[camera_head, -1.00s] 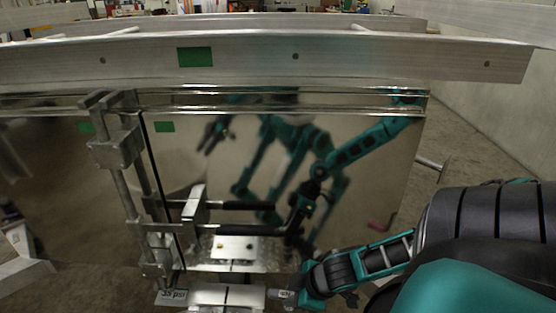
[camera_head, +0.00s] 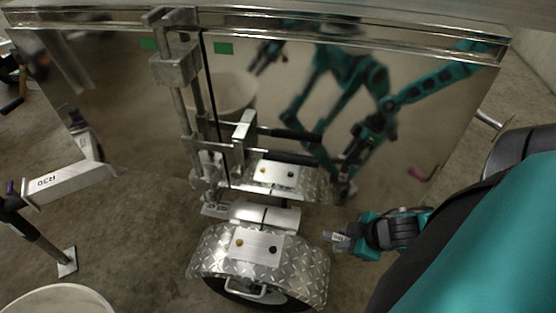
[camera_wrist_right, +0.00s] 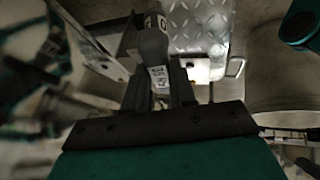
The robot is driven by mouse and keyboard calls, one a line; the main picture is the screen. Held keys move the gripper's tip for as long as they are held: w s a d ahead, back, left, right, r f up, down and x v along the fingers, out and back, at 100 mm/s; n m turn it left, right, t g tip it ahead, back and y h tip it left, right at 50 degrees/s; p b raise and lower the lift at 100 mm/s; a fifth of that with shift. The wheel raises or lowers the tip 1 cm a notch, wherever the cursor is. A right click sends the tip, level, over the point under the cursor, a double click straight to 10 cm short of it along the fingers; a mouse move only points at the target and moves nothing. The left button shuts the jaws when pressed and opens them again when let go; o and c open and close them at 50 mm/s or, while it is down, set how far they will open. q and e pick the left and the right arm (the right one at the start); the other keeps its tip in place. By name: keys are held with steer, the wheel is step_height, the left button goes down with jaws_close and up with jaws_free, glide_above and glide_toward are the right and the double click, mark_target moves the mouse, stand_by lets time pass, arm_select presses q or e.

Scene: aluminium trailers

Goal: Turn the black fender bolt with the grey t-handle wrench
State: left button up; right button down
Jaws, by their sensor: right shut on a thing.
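The diamond-plate fender (camera_head: 205,262) arches over a wheel low in the middle of the head view. A bright plate on it carries a gold bolt (camera_head: 239,243) and, to its right, the black fender bolt (camera_head: 272,249). My right gripper (camera_head: 348,243) is to the right of the fender, apart from it, shut on a grey piece that looks like the t-handle wrench (camera_head: 337,238). In the right wrist view the grey wrench (camera_wrist_right: 152,45) stands up from between the fingers, with white labels; its far end is unclear. My left gripper is not in view.
A shiny trailer wall (camera_head: 330,100) stands behind, mirroring my arms. A metal jack post (camera_head: 175,70) rises in front of it. A white bucket (camera_head: 57,300) and a stand (camera_head: 66,262) are at the left.

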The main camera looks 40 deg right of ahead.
stand_by(0.3)
steer(key=shift+w+a, duration=0.25)
steer(key=shift+w, duration=0.3)
steer(key=w+a+r+n+g+y+p, duration=0.1)
steer(key=w+a+r+n+g+y, duration=0.2)
steer(key=w+a, duration=0.7)
steer(key=shift+w+r+n+y, duration=0.6)
steer(key=shift+w+r+n, duration=0.5)
steer(key=shift+w+r, duration=0.4)
steer(key=shift+f, duration=0.1)
